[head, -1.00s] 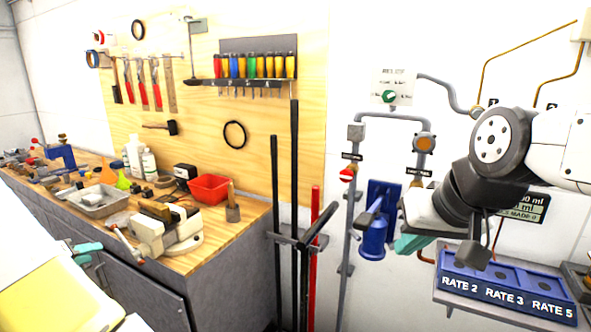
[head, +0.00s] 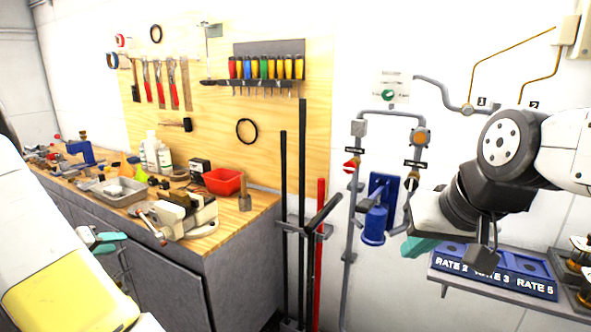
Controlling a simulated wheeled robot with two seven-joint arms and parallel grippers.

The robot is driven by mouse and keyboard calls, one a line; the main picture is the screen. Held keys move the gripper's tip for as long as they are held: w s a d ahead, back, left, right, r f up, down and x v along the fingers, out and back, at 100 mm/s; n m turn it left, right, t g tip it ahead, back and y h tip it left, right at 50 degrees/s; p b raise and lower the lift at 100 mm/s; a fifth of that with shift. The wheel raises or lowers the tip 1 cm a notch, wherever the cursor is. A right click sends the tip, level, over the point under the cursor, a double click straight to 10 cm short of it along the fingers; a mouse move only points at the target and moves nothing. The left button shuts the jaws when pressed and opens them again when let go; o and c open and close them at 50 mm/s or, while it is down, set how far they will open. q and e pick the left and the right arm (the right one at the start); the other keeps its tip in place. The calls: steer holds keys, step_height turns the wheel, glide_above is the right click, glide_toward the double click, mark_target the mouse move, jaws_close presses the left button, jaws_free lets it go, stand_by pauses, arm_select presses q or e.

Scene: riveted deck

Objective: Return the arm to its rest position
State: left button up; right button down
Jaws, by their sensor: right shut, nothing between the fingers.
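My right arm comes in from the right, and its right gripper (head: 420,247) hangs in front of the white wall, beside the blue wall-mounted device and at the left end of the blue rack. Its teal fingers are shut and empty, partly hidden by the wrist. My left arm crosses the lower left corner. The teal fingers of my left gripper (head: 101,240) show beside it, in front of the grey bench cabinet. Whether they are open or shut is unclear.
A wooden bench (head: 262,203) carries a vise (head: 180,215), a red bin (head: 222,181) and a metal tray (head: 110,192). Black bars (head: 283,230) and a red bar (head: 320,240) stand beside it. Pipes, a blue device (head: 376,222) and a blue rate-labelled rack (head: 520,285) are on the right.

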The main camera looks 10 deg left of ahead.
arm_select(q)
steer(key=d+r+m+g+h, duration=0.15)
steer(key=d+r, duration=0.25)
steer(key=d, duration=0.7)
steer(key=d+r+m+g+h, duration=0.1)
steer(key=d+r+m+g, duration=0.2)
steer(key=d, duration=0.7)
steer(key=d+r+m+g+h, duration=0.15)
steer(key=d+r, duration=0.35)
steer(key=d, duration=0.6)
steer(key=s+d+r+m+y, duration=0.1)
steer(key=s+d+r, duration=0.1)
steer(key=s+d, duration=0.4)
steer(key=s+d+r+m+y, duration=0.2)
steer(key=s+d, duration=0.3)
steer(key=s, duration=0.4)
steer(key=shift+d+r, duration=0.4)
steer(key=shift+r, duration=0.15)
steer(key=shift+a, duration=0.15)
